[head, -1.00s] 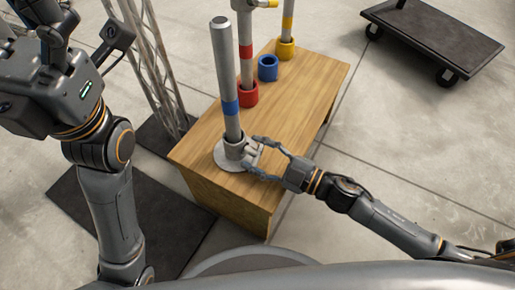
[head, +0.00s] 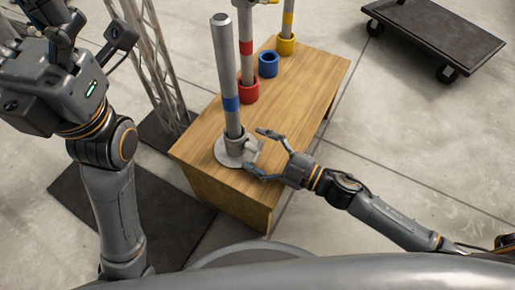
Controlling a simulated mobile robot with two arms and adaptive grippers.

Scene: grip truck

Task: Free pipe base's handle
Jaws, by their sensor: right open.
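The pipe base (head: 227,156) is a grey metal disc with a short collar, flat on the wooden table near its front left corner. A grey pipe (head: 224,72) with a blue band stands upright in the collar. The base's handle (head: 251,146) sticks out to the right of the collar. My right gripper (head: 254,153) is open, its fingers to the right of the base, one above and one below the handle's end. I see no grip on the handle. My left gripper (head: 62,20) is raised at the upper left, away from the table; its fingers are partly cut off.
Red (head: 247,91), blue (head: 268,65) and yellow (head: 286,44) rings sit further back on the wooden table (head: 300,90); pipes stand in the red and yellow ones. A metal truss (head: 160,70) rises left of the table. A black cart (head: 425,35) stands at upper right.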

